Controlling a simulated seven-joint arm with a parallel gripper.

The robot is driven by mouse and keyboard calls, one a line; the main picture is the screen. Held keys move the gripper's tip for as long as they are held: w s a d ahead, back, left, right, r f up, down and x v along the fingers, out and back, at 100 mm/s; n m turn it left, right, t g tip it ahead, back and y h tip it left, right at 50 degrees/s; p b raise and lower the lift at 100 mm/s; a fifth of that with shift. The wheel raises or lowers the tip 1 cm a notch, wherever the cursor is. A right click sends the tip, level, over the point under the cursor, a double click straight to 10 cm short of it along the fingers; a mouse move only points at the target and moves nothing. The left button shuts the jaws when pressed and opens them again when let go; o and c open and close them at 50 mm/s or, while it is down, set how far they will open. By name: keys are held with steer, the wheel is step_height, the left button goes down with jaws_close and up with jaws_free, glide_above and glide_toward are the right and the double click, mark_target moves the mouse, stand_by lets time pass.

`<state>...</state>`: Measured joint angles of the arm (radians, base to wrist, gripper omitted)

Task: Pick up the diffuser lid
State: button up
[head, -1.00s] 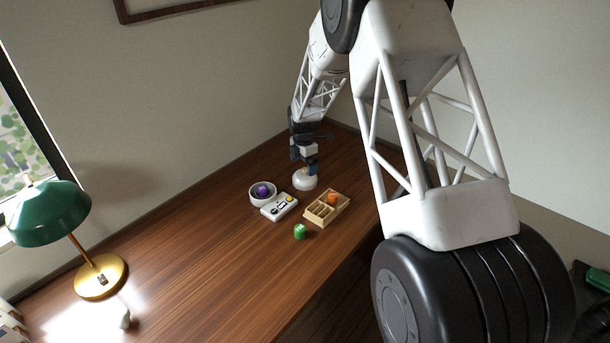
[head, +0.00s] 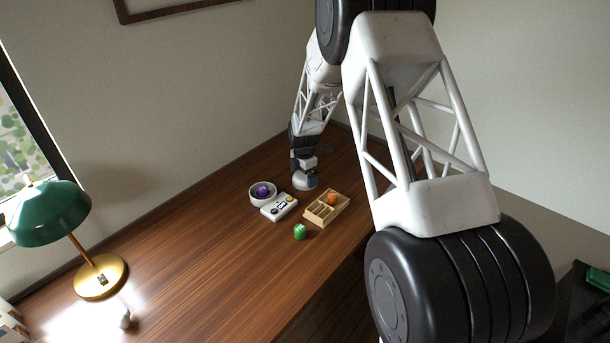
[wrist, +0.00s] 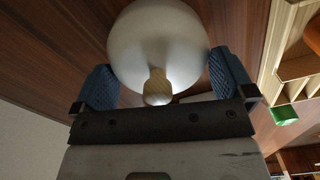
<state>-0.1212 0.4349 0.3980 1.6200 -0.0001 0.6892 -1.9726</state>
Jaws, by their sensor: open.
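My gripper (wrist: 162,72) is open, with one blue finger pad on each side of the knob end of the lid. I cannot tell whether the pads touch it.
A bowl with a purple item (head: 263,190), a white device with buttons (head: 279,207), a wooden compartment tray (head: 318,219) with an orange item (head: 333,198) and a green object (head: 300,232) stand close by. A green lamp (head: 48,212) is at left. Table between is clear.

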steer(key=shift+f, duration=0.15)
stand_by(0.4)
steer(key=c, duration=0.6)
steer(key=shift+r, duration=0.2)
step_height(320, 180, up, 10)
steer(key=shift+f, duration=0.15)
stand_by(0.4)
steer(key=shift+a, duration=0.1)
stand_by(0.3)
steer(key=s+a, duration=0.2)
steer(key=a, duration=0.3)
steer(key=s+a, duration=0.3)
steer(key=a, duration=0.2)
steer(key=s+a+r, duration=0.1)
steer(key=s+a, duration=0.1)
steer(key=a, duration=0.3)
steer(key=shift+s+a, duration=0.1)
steer(key=shift+s, duration=0.2)
